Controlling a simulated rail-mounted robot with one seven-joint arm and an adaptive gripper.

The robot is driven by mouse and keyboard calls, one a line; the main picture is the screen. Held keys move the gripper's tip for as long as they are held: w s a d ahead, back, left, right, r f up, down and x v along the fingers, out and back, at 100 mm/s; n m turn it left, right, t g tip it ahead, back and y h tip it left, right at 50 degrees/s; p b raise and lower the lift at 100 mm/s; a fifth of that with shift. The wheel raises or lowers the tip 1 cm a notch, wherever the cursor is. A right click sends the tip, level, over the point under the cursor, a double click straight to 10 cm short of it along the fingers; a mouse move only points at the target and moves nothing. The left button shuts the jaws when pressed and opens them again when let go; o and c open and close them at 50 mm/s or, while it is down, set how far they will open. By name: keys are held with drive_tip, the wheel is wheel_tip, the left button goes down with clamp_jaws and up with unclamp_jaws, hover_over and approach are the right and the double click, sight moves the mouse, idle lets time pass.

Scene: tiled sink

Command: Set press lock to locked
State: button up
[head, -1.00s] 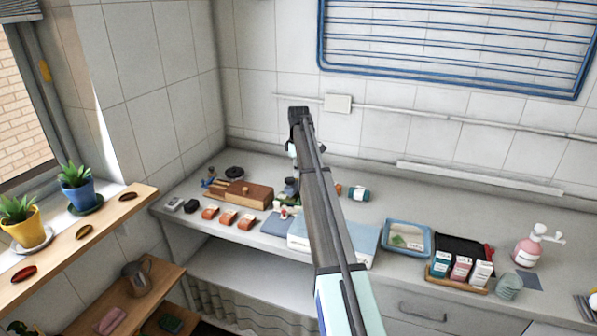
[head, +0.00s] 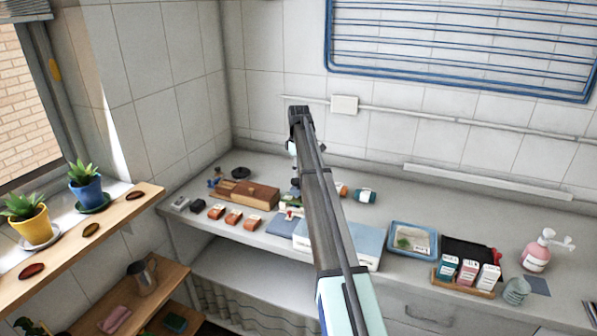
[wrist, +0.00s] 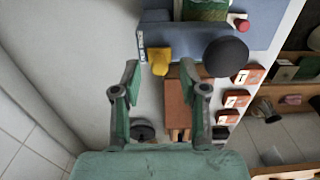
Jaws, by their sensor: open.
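My gripper (wrist: 160,72) is open and empty in the wrist view. Its two fingers reach over the counter, with the end of a brown wooden box (wrist: 178,104) partly between and beyond them. Ahead of the fingertips are a yellow block-like part (wrist: 159,60) and a dark round knob (wrist: 226,57), beside a blue-grey base (wrist: 212,36) with a labelled edge. A small red-topped part (wrist: 240,23) is on the base. I cannot tell which part is the press lock or its state. In the head view, my arm hides much of this area; the blue-grey base (head: 282,226) shows left of it.
Several orange-red labelled blocks (head: 233,217) line the counter's front, near the wooden box (head: 262,196). A black disc (head: 240,173) lies behind. A blue tray (head: 412,252), small cartons (head: 467,271) and a pink pump bottle (head: 537,252) stand right. The back wall bounds the counter.

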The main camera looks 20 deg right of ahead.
wheel_tip(320, 180, up, 12)
drive_tip(key=shift+f, duration=0.15)
idle(0.3)
